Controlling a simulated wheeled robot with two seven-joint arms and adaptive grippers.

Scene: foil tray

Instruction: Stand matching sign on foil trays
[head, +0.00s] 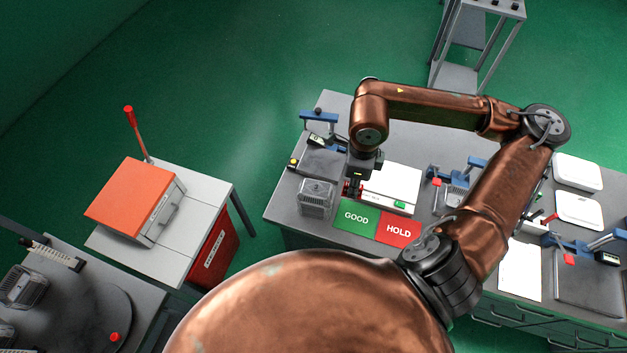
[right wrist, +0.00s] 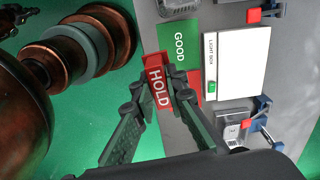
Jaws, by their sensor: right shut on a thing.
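My right gripper (head: 355,186) is shut on a red sign (right wrist: 158,84) lettered HOLD, in the right wrist view. In the head view it hangs over the bench between a foil tray and the light box; only a bit of red shows there. The foil tray (head: 316,196) stands at the bench's front left, left of the gripper. Another foil tray (head: 456,198) sits right of the light box, partly hidden by my arm. A green GOOD area (head: 356,217) and a red HOLD area (head: 398,230) lie side by side at the front edge. My left gripper is out of view.
The white light box (head: 392,172) with a green switch is close behind the coloured areas. Blue-armed fixtures (head: 318,117) stand around the bench. White trays (head: 578,172) and a paper sheet (head: 519,271) lie to the right. An orange-lidded machine (head: 135,198) stands apart on the left.

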